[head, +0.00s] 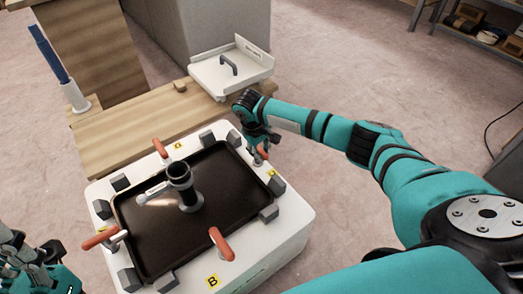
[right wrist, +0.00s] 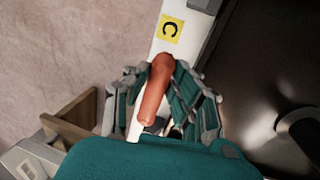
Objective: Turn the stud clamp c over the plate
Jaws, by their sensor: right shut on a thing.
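The black plate (head: 150,225) lies in a white fixture (head: 290,222) with grey blocks around its rim. Stud clamp c has an orange handle (head: 262,153) at the fixture's right side, near a yellow label. In the right wrist view its orange handle (right wrist: 157,90) lies between the fingers, beside the yellow C label (right wrist: 170,28). My right gripper (head: 261,142) is shut on this handle; its fingers (right wrist: 165,100) flank it on both sides. My left gripper (head: 35,268) is at the lower left corner, away from the fixture, partly cut off; its jaw opening is unclear.
Other orange-handled clamps stand at the back (head: 160,148), left (head: 100,238) and front (head: 221,243). A dark upright cylinder (head: 182,180) stands on the plate. Behind are a wooden bench (head: 130,125), a white tray (head: 205,80) with a handle, and blue rods (head: 50,52) in a holder.

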